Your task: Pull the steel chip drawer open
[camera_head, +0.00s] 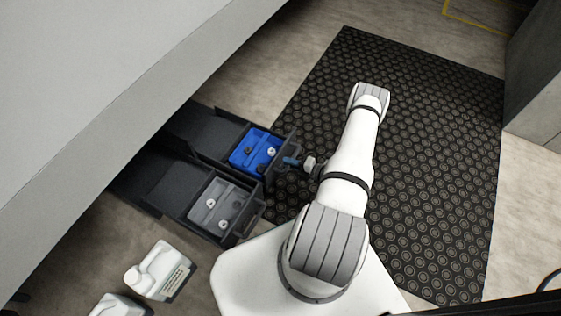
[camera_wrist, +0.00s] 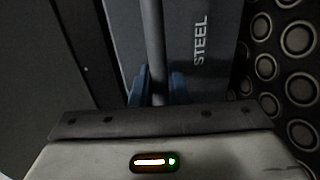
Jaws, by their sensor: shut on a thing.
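The steel chip drawer (camera_head: 209,137) is dark and stands pulled out from under the bench, with a blue tray (camera_head: 250,147) inside it. Its front panel (camera_wrist: 207,75) carries the word STEEL in the wrist view. A grey vertical-looking bar handle (camera_wrist: 153,40) runs along that front. My gripper (camera_head: 291,161) is at the drawer's front, with the arm reaching in from the right. In the wrist view its blue fingertips (camera_wrist: 157,88) sit on both sides of the handle and are shut on it. The lower part of the handle is hidden by the fingers and gripper body.
A second dark drawer (camera_head: 150,180) with a grey tray (camera_head: 213,205) stands out beside it, nearer me. White jugs (camera_head: 160,272) stand on the floor at lower left. A black rubber mat (camera_head: 430,150) lies clear on the right. The bench (camera_head: 120,70) overhangs the drawers.

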